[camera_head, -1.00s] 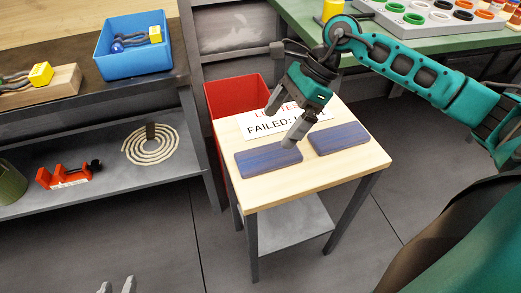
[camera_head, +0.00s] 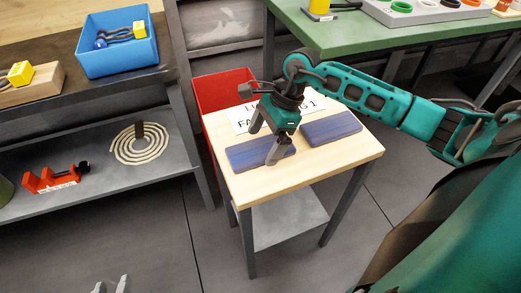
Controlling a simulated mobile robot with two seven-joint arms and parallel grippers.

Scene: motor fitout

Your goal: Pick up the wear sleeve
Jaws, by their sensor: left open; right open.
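I cannot tell for sure which thing is the wear sleeve. A pale tray (camera_head: 428,18) on the green table holds several coloured ring-shaped parts, including a green ring (camera_head: 401,6). My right gripper (camera_head: 264,142) is open and empty, pointing down over the small wooden table, one finger in front of the left blue pad (camera_head: 247,157). I cannot tell whether it touches the pad. The right blue pad (camera_head: 333,128) lies beside it. Only the fingertips of my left gripper (camera_head: 110,286) show at the bottom edge, apart and empty over the floor.
The wooden table (camera_head: 300,164) carries a printed sign, partly hidden by my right gripper. A red bin (camera_head: 222,92) stands behind it. At left are a blue bin (camera_head: 125,60), a red fixture (camera_head: 48,179) and a coiled ring mat (camera_head: 140,152) on shelves. The floor in front is clear.

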